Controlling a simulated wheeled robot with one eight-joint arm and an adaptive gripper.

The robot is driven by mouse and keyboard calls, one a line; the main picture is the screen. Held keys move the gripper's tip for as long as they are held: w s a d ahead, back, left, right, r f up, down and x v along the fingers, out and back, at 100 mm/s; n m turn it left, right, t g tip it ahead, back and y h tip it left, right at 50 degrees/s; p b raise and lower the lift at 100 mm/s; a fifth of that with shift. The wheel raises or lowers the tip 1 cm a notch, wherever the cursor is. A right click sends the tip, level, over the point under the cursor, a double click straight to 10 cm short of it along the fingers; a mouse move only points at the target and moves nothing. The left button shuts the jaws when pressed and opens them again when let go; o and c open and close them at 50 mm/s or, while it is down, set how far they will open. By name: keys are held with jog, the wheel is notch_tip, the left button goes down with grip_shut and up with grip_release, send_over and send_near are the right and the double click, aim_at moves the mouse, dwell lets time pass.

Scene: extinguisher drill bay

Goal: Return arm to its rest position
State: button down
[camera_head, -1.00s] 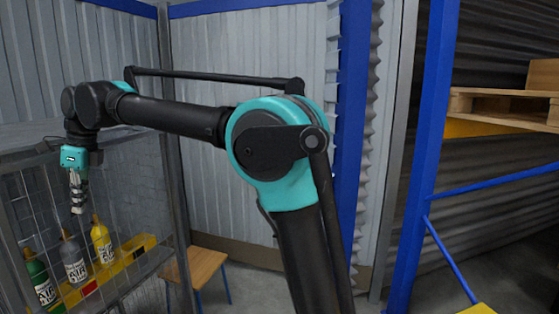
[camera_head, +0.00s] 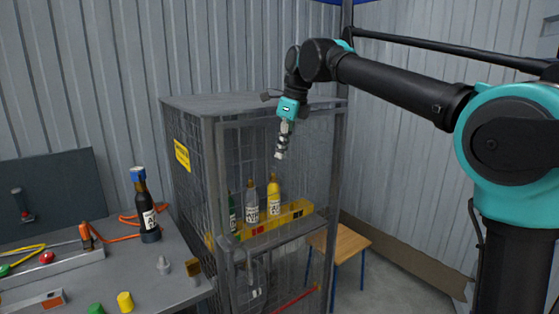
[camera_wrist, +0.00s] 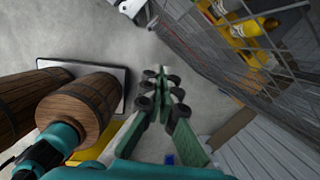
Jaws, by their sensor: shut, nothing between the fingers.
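My arm reaches across the right side of the head view, bent at a teal joint. My gripper (camera_head: 281,152) hangs downward at its end, in front of the wire mesh cage (camera_head: 208,165). It is shut and holds nothing. In the wrist view my gripper (camera_wrist: 163,92) points down over grey floor with its fingers together. Whether it touches the mesh cannot be told from the head view; in the wrist view the cage is apart, at the upper right.
Yellow (camera_head: 273,197), grey (camera_head: 252,204) and green bottles stand in a yellow rack inside the cage. A workbench (camera_head: 190,290) with a black bottle (camera_head: 145,208) is at left. A wooden stool (camera_head: 345,243) stands right of the cage. Wooden barrels (camera_wrist: 85,105) show below left in the wrist view.

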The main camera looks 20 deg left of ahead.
jog(key=v, duration=0.5)
jog(key=w+d+f+n+t, duration=0.15)
jog(key=d+f+n, duration=0.35)
jog(key=d+f, duration=0.7)
jog(key=w+d+f+n+t, duration=0.15)
jog(key=d+f+n, duration=0.25)
jog(key=d+f, duration=0.75)
jog(key=s+d+f+n+h, duration=0.1)
jog(key=s+d+f+n, duration=0.3)
jog(key=s+d+f, duration=0.4)
jog(key=s+d+f+n+t+h, duration=0.1)
jog(key=s+d+f+n, duration=0.4)
jog(key=s+d+f, duration=0.4)
jog(key=d+f, duration=0.3)
jog(key=d, duration=0.1)
jog(key=shift+d+n+h, duration=0.2)
jog(key=shift+n+h, duration=0.1)
jog(key=shift+h, duration=0.1)
